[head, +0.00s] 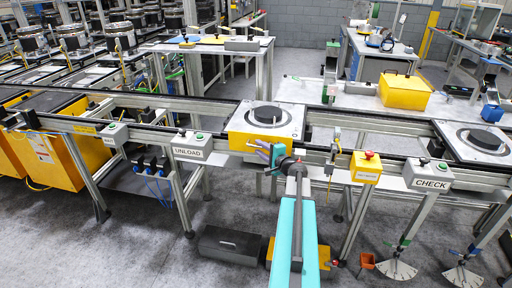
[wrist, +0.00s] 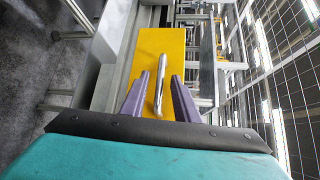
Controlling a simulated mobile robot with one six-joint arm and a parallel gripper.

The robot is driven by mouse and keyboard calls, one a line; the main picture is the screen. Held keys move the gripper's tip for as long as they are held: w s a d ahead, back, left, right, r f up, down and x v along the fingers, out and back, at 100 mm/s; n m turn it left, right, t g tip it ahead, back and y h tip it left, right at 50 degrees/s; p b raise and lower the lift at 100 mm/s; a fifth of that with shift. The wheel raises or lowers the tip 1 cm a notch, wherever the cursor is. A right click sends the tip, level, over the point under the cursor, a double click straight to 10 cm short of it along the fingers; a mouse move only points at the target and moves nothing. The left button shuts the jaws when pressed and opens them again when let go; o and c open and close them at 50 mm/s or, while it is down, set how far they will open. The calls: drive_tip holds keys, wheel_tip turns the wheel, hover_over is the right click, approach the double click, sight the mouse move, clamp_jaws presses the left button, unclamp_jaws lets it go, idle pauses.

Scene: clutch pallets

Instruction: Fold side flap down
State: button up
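A pallet (head: 285,118) with a round dark clutch part (head: 268,115) on top sits on the conveyor in the head view. Its near side carries a yellow panel (head: 238,141), apparently the side flap; in the wrist view a yellow panel (wrist: 160,42) fills the middle. A silver bar (wrist: 159,84) stands out in front of the yellow there. My gripper (head: 265,150) is at the pallet's near side. Its two purple fingers (wrist: 160,92) are apart, one on each side of the bar, with gaps visible. My arm hides part of the panel's right end.
A grey UNLOAD box (head: 192,146) stands left on the conveyor's near rail. A yellow box with a red button (head: 367,166) and a CHECK box (head: 428,175) stand to the right. A second pallet (head: 455,143) sits farther right. Floor in front is partly clear.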

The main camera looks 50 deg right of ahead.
drive_tip(key=shift+x, duration=1.1)
clamp_jaws()
